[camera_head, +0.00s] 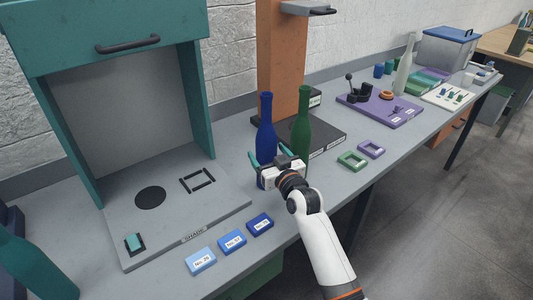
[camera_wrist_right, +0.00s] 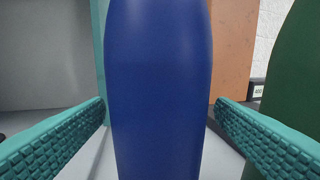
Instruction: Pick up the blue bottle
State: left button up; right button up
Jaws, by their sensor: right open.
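The blue bottle (camera_head: 266,125) stands upright on the grey bench, left of a green bottle (camera_head: 301,130). My right gripper (camera_head: 272,160) is open at the blue bottle's lower body, with its teal fingers pointing toward it. In the right wrist view the blue bottle (camera_wrist_right: 158,90) stands between the two open fingers (camera_wrist_right: 160,125), with a visible gap on each side. The bottle's base is hidden behind the gripper in the head view. My left gripper is not in view.
The green bottle (camera_wrist_right: 295,85) is close beside the right finger. A dark plate (camera_head: 328,138) and an orange column (camera_head: 282,60) stand behind. Blue labelled blocks (camera_head: 232,241) lie in front left, near a teal cabinet (camera_head: 85,150). Green and purple frames (camera_head: 352,160) lie right.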

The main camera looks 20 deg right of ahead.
aim_at(263, 148)
jog(key=w, duration=0.3)
jog(key=shift+w+a, duration=0.15)
jog(key=shift+a, duration=0.1)
jog(key=shift+r, duration=0.1)
jog(key=c, duration=1.4)
